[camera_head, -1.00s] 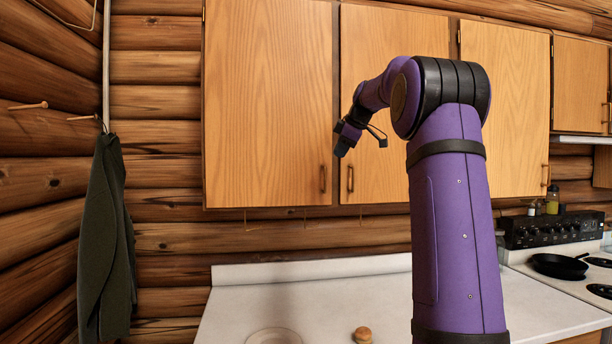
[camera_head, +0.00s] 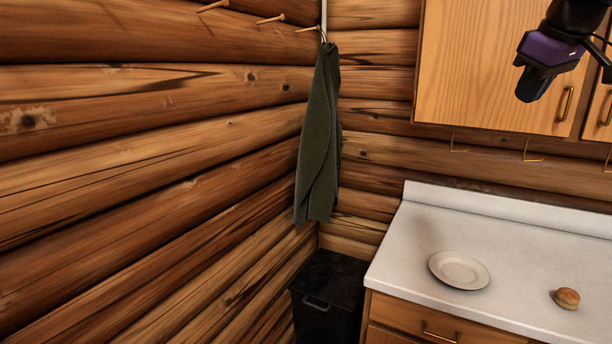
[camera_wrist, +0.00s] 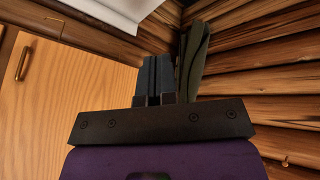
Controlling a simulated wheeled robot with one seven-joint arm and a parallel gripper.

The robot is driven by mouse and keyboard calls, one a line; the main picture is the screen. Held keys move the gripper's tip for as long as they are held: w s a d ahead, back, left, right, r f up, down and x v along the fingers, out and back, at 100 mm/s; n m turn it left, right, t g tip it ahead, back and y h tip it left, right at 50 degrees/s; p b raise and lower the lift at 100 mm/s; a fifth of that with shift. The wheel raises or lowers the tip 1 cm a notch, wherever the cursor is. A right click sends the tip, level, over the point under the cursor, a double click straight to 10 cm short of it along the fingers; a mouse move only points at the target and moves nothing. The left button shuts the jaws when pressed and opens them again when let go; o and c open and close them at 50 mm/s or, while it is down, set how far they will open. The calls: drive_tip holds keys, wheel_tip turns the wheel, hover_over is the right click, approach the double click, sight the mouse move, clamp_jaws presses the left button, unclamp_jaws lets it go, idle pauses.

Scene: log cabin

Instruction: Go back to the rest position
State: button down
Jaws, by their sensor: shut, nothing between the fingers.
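My gripper (camera_head: 533,80) shows at the top right of the head view, in front of the wall cabinet and above the counter. Its dark fingers point down and sit together with nothing between them. In the wrist view the gripper's fingers (camera_wrist: 157,78) stand side by side, closed, in front of the corner with the hanging green cloth. Most of my purple arm is outside the head view.
A white counter (camera_head: 440,230) holds a plate (camera_head: 459,271) and a bun (camera_head: 567,298). A dark green garment (camera_head: 320,140) hangs in the log-wall corner above a black bin (camera_head: 328,298). Wooden cabinets (camera_head: 490,60) are at the upper right. Log walls fill the left.

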drive_tip(key=s+a+f+m, duration=0.2)
drive_tip(key=s+a+f, duration=0.3)
drive_tip(key=s+f, duration=0.3)
drive_tip(key=s+a+f+m, duration=0.2)
drive_tip(key=s+a+f, duration=0.3)
drive_tip(key=s+f, duration=0.3)
drive_tip(key=s, duration=0.4)
drive_tip(key=shift+s+a, duration=0.35)
drive_tip(key=shift+a, duration=0.05)
